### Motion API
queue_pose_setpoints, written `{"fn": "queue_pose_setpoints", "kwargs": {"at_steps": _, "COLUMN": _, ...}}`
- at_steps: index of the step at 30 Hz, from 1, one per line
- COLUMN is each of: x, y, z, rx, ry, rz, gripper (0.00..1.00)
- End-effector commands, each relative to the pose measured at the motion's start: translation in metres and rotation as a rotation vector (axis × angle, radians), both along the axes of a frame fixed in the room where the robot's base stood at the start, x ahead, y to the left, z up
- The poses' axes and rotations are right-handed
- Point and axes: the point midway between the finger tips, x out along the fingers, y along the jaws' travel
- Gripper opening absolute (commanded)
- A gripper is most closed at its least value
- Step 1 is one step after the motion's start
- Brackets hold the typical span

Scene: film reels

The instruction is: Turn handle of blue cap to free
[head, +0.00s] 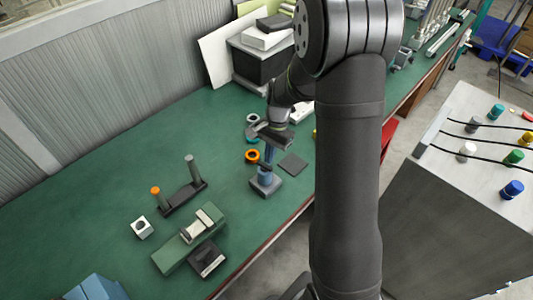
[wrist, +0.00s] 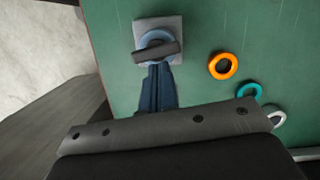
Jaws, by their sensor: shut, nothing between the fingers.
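The blue cap (wrist: 152,38) is a round blue disc on a square grey base (wrist: 172,25) in the wrist view. A dark grey bar handle (wrist: 157,50) lies across it, tilted slightly up to the right. In the head view the blue cap (head: 266,179) stands on its grey base (head: 268,189) near the table's front edge. My gripper (wrist: 158,66) is shut and empty, its fingertips just at the near side of the handle. In the head view my gripper (head: 268,160) points down above the cap. I cannot tell whether the fingertips touch the handle.
An orange ring (wrist: 223,66), a teal ring (wrist: 249,92) and a grey ring (wrist: 275,117) lie on the green table right of the cap. A dark flat plate (head: 293,164) lies beside the base. A two-post stand (head: 181,199) stands to the left.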

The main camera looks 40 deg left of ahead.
Motion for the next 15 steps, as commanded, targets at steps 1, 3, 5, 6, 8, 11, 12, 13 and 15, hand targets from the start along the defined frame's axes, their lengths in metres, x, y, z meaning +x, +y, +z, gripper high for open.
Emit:
{"fn": "queue_pose_setpoints", "kwargs": {"at_steps": 1, "x": 0.001, "y": 0.000, "z": 0.000, "rx": 0.000, "ry": 0.000, "rz": 0.000, "gripper": 0.00}}
{"fn": "queue_pose_setpoints", "kwargs": {"at_steps": 3, "x": 0.004, "y": 0.000, "z": 0.000, "rx": 0.001, "ry": -0.001, "rz": 0.000, "gripper": 0.00}}
{"fn": "queue_pose_setpoints", "kwargs": {"at_steps": 5, "x": 0.010, "y": 0.001, "z": 0.000, "rx": 0.000, "ry": 0.000, "rz": -0.001, "gripper": 0.00}}
{"fn": "queue_pose_setpoints", "kwargs": {"at_steps": 6, "x": 0.016, "y": 0.002, "z": 0.000, "rx": 0.000, "ry": 0.000, "rz": -0.002, "gripper": 0.00}}
{"fn": "queue_pose_setpoints", "kwargs": {"at_steps": 8, "x": 0.027, "y": 0.004, "z": 0.000, "rx": 0.000, "ry": -0.001, "rz": -0.003, "gripper": 0.00}}
{"fn": "queue_pose_setpoints", "kwargs": {"at_steps": 11, "x": 0.044, "y": 0.007, "z": 0.008, "rx": 0.003, "ry": -0.002, "rz": -0.001, "gripper": 0.00}}
{"fn": "queue_pose_setpoints", "kwargs": {"at_steps": 12, "x": 0.045, "y": 0.008, "z": 0.019, "rx": 0.005, "ry": -0.003, "rz": 0.000, "gripper": 0.00}}
{"fn": "queue_pose_setpoints", "kwargs": {"at_steps": 13, "x": 0.047, "y": 0.008, "z": 0.026, "rx": 0.005, "ry": -0.004, "rz": 0.000, "gripper": 0.00}}
{"fn": "queue_pose_setpoints", "kwargs": {"at_steps": 15, "x": 0.051, "y": 0.008, "z": 0.042, "rx": 0.004, "ry": -0.003, "rz": -0.001, "gripper": 0.00}}
